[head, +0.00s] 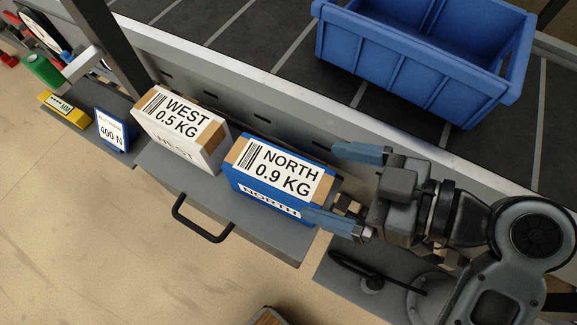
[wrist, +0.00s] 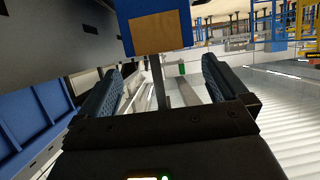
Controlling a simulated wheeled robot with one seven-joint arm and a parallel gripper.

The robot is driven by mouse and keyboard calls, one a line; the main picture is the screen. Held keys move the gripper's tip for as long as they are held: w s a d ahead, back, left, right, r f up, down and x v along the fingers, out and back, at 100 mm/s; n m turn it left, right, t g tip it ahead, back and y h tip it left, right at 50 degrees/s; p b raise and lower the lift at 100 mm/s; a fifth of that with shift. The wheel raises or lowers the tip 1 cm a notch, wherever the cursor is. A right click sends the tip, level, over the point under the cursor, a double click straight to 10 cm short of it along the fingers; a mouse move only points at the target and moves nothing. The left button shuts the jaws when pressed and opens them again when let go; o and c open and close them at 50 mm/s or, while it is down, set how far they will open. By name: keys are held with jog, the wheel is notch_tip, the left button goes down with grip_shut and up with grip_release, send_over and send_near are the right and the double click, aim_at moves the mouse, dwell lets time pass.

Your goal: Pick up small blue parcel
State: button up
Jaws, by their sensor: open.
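The small blue parcel (head: 276,177) is a blue box with a brown top and a white label reading NORTH 0.9 KG. It sits on a grey shelf (head: 262,228) beside the conveyor. My gripper (head: 332,184) is open at the parcel's right end in the head view, one finger towards the conveyor side and one near the front right corner. Whether a finger touches the parcel I cannot tell. In the wrist view, the parcel's blue and brown end (wrist: 158,30) shows at the top, beyond the gap between the open fingers (wrist: 168,88). Nothing is held.
A white parcel (head: 180,130) labelled WEST 0.5 KG stands left of the blue one. The shelf has a black handle (head: 202,222). A blue crate (head: 425,50) stands on the dark conveyor belt (head: 235,50) behind. A blue sign reading 400 N (head: 112,130) is farther left.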

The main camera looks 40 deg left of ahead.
aim_at(279, 168)
jog(key=shift+s+r+p+x, duration=0.15)
jog(key=shift+p+x, duration=0.25)
jog(key=shift+x, duration=1.55)
jog(key=shift+s+r+p+x, duration=0.15)
jog(key=shift+p+x, duration=0.2)
jog(key=shift+x, duration=1.55)
grip_shut()
